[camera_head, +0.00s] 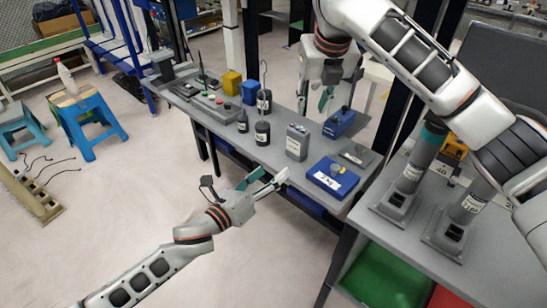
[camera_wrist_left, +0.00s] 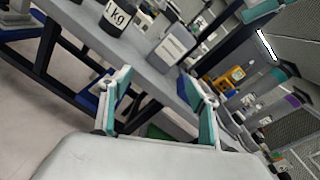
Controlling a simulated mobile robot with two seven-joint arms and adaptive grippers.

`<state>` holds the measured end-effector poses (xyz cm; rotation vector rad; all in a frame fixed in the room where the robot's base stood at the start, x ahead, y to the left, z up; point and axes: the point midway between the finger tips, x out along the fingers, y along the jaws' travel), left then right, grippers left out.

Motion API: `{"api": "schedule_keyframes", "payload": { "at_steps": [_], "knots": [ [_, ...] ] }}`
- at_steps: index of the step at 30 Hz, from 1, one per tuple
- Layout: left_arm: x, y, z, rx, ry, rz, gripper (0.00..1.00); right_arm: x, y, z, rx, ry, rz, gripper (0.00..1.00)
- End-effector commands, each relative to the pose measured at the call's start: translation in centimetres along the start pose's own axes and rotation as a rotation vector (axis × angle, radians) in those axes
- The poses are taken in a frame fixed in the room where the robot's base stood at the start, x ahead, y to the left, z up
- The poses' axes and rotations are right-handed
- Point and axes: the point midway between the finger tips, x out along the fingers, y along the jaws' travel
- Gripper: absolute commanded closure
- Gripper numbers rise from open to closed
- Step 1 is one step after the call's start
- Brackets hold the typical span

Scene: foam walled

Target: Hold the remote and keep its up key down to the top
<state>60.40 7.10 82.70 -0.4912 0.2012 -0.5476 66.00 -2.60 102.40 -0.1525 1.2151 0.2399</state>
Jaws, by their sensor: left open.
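No thing on the grey bench (camera_head: 235,135) can be told for sure as the remote. A small upright grey box (camera_head: 297,142) stands near the bench's right part; it also shows in the left wrist view (camera_wrist_left: 172,47). A dark handset-like thing with a thin antenna (camera_head: 203,78) is at the far left end. My left gripper (camera_head: 274,178) is open and empty at the bench's front edge, in front of the grey box; its two fingers stand apart in the left wrist view (camera_wrist_left: 157,80). My right gripper (camera_head: 315,98) points down beyond the bench's back edge, its fingers apart, nothing seen between them.
Black weights (camera_head: 262,133), a button panel (camera_head: 216,108), a yellow box (camera_head: 232,82), a blue bin (camera_head: 339,123) and a labelled blue box (camera_head: 332,178) crowd the bench. A second table with two grey columns (camera_head: 412,170) stands right.

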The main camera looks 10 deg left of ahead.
Motion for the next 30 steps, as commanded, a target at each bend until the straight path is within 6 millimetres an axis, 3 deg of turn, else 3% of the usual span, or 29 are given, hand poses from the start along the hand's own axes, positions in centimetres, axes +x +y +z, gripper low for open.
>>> {"api": "schedule_keyframes", "payload": {
  "at_steps": [3,9,14,30],
  "knots": [
    [1.4,-0.8,2.0,0.242,-0.015,-0.039,0.39,0.0,0.0,0.0,0.0,0.0,0.0,0.72],
    [2.5,-1.4,3.6,0.481,-0.033,-0.069,0.39,0.0,0.0,0.0,0.0,0.0,0.0,0.72],
    [3.4,-1.6,3.9,0.527,-0.037,-0.075,0.39,0.0,0.0,0.0,0.0,0.0,0.0,0.72],
    [9.9,-2.2,4.0,0.522,-0.037,-0.075,0.39,0.0,0.0,0.0,0.0,0.0,0.0,0.72]
  ]
}}
